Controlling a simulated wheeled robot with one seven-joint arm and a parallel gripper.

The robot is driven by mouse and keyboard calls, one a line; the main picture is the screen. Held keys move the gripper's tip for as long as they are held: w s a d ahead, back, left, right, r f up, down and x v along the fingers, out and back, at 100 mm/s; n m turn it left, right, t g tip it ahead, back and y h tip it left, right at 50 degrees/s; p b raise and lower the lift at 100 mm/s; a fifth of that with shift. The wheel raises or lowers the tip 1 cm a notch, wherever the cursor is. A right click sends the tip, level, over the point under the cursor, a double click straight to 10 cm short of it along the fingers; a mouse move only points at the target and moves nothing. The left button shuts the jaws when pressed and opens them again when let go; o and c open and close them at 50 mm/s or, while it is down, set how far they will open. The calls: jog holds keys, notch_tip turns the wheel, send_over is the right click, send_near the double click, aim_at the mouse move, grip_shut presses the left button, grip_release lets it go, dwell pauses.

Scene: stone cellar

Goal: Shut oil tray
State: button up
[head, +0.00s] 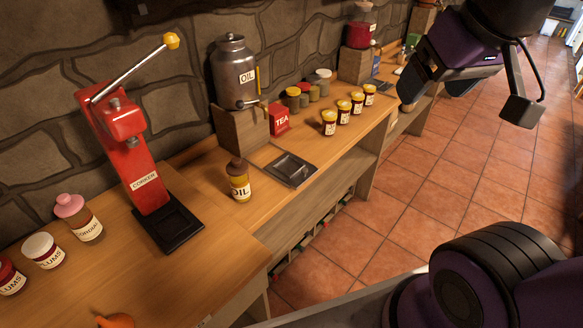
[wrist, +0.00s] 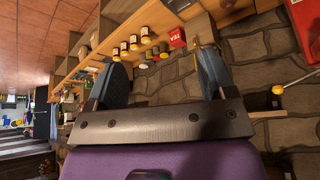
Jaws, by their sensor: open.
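The oil tray (head: 290,168) is a shallow dark metal tray at the counter's front edge. It lies in front of the grey metal tank labelled OIL (head: 234,72), clear of the tank's wooden stand (head: 240,133). I cannot tell how it is joined to the counter. Nothing shows in it. My gripper (head: 466,97) is open and empty at the upper right of the head view, raised and well apart from the tray. In the wrist view its two fingers (wrist: 162,80) stand wide apart, with nothing between them; I cannot make out the tray there.
A bottle labelled OIL (head: 239,182) stands left of the tray. A red corker (head: 132,150) stands farther left. A red TEA box (head: 279,120) and several yellow-lidded jars (head: 343,112) stand right of the tank. The tiled floor (head: 400,190) before the counter is clear.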

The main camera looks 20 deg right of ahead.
jog(key=shift+w, duration=0.2)
jog(key=c, duration=0.4)
jog(key=w, duration=0.1)
jog(key=w+f+m+g, duration=0.1)
jog(key=w+f+y, duration=0.1)
jog(key=shift+w+a+g, duration=0.2)
jog(key=shift+a+g, duration=0.15)
jog(key=shift+g, duration=0.05)
grip_shut()
jog(key=w+d+f+m+g+y, duration=0.2)
jog(key=w+f+m+g+y, duration=0.2)
jog(key=w+f+m+y, duration=0.85)
jog(key=m+t, duration=0.9)
jog(key=m, duration=0.2)
send_near(315, 171)
jog(key=a, duration=0.3)
jog(key=w+a, duration=0.1)
jog(key=a, duration=0.2)
jog(key=w+a+r, duration=0.1)
jog(key=a, duration=0.2)
jog(key=shift+w+a, duration=0.1)
jog(key=shift+a, duration=0.25)
